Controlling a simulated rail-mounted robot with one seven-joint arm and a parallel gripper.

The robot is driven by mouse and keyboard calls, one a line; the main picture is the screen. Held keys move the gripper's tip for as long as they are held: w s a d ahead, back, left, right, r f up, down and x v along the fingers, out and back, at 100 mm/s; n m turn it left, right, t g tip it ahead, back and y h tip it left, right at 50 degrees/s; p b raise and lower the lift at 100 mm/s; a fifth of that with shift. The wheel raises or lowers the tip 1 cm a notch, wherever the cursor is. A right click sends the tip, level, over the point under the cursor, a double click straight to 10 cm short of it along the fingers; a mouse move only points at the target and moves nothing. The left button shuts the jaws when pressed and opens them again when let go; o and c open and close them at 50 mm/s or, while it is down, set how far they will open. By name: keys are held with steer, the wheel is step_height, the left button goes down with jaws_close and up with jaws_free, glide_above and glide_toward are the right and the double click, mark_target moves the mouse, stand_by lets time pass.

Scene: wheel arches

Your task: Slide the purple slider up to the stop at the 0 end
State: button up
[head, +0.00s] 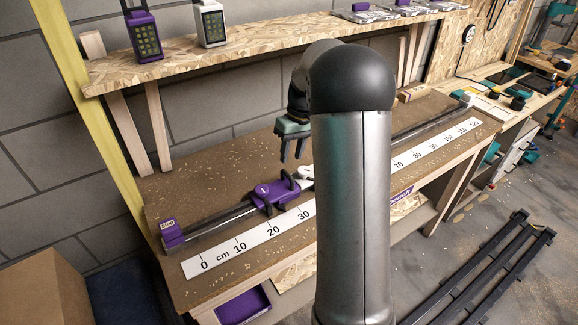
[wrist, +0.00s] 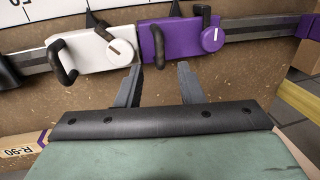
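The purple slider (head: 268,194) sits on the metal rail near the 20 mark of the ruler. A purple end block (head: 172,234), the stop at the 0 end, stands at the rail's left end. My gripper (head: 291,154) is above and behind the sliders, fingers (wrist: 158,82) apart and empty, touching neither slider.
The ruler (head: 240,246) runs along the bench's front edge. The rail (head: 215,222) is bare between the purple slider and the end block. An overhead shelf (head: 240,52) holds boxed devices. My arm hides the middle of the bench.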

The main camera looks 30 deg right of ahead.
mark_target(287, 173)
steer(key=shift+a+f, duration=0.2)
steer(key=shift+f, duration=0.7)
steer(key=shift+a+f, duration=0.15)
steer(key=shift+f, duration=0.75)
steer(key=shift+a+f, duration=0.2)
steer(key=shift+f, duration=0.7)
jaws_close()
